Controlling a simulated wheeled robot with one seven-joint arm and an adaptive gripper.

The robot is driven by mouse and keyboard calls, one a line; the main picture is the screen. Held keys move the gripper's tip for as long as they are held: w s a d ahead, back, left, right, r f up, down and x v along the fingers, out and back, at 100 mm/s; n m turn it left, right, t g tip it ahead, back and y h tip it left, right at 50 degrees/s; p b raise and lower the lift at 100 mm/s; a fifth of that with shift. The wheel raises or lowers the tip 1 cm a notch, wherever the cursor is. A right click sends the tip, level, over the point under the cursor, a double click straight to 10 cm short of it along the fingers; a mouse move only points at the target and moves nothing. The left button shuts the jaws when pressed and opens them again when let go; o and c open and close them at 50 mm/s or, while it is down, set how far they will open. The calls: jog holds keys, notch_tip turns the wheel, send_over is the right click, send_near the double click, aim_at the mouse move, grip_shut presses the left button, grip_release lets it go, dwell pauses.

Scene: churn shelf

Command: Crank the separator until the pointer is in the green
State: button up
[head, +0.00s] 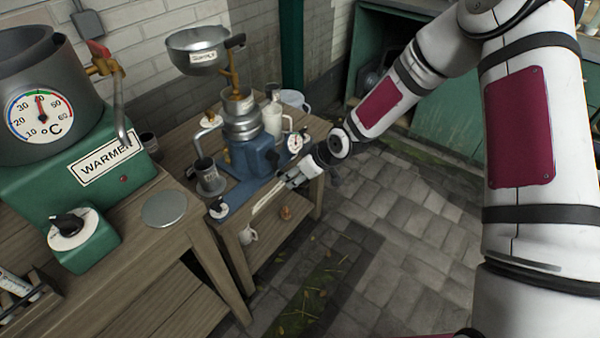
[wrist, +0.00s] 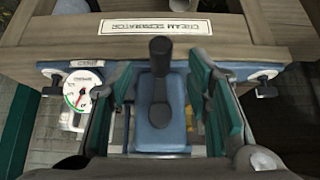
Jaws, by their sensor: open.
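The cream separator (head: 250,157) is a blue body with a steel bowl stack on the wooden bench. In the wrist view its blue gear housing (wrist: 160,128) carries a crank with an upright dark knob (wrist: 160,48). My gripper (wrist: 162,80) is open, with green-padded fingers on either side of the crank. I cannot tell whether either finger touches it. In the head view my gripper (head: 303,173) is at the separator's front right. The dial also shows in the head view (head: 295,143).
A supply bowl (head: 205,52) stands above the separator. A cup (head: 207,175) is at its left. A green warmer (head: 85,165) with a thermometer (head: 40,115) stands on the nearer bench. The paved floor at right is mostly clear.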

jog(key=shift+b+x, duration=1.7)
jog(key=shift+x, duration=0.8)
jog(key=shift+w+a+f+b, duration=0.1)
jog(key=shift+a+f+b, duration=0.05)
jog(key=shift+f+b, duration=0.15)
jog(key=shift+r, duration=0.1)
grip_shut()
